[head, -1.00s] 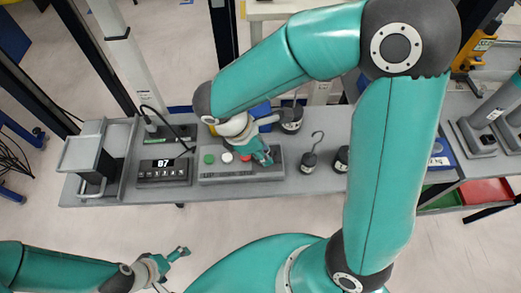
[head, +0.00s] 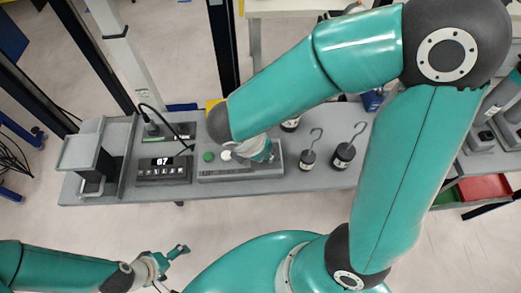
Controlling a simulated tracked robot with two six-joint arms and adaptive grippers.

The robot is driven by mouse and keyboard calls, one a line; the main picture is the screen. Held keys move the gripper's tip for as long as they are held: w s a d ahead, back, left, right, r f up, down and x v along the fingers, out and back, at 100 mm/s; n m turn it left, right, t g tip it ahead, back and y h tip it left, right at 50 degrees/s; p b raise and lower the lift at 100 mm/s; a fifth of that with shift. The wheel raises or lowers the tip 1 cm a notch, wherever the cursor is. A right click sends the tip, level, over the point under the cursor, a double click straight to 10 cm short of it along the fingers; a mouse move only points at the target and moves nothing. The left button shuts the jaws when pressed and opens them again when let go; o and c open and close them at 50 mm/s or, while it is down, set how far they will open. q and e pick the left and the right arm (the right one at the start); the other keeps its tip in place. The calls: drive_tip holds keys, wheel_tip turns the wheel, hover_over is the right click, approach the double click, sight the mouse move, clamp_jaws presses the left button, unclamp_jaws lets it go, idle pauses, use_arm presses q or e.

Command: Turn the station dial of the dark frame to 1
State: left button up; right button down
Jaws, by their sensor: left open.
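The dark frame's black uprights (head: 224,45) rise behind the grey bench. A grey control box (head: 215,177) on the bench carries a green button (head: 208,157) and a white round part (head: 226,155). I cannot make out the station dial; it may be hidden under my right arm. My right gripper (head: 263,152) is over the right part of the control box, mostly hidden by its own wrist, so its fingers cannot be read. My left gripper (head: 180,252) is open and empty, in front of the bench and apart from it.
A dark console (head: 164,170) with a lit display and several keys stands left of the control box. A grey stand (head: 92,155) is at the left end. Hooked weights (head: 343,155) stand to the right. A red bin (head: 485,190) is at far right.

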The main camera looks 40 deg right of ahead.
drive_tip(key=shift+w+r, duration=0.15)
drive_tip(key=shift+w, duration=0.05)
drive_tip(key=c, duration=0.9)
unclamp_jaws()
drive_tip(key=shift+d, duration=0.1)
drive_tip(key=shift+c, duration=0.2)
drive_tip(key=v, duration=1.1)
drive_tip(key=shift+a+r, duration=0.3)
drive_tip(key=shift+s, duration=0.2)
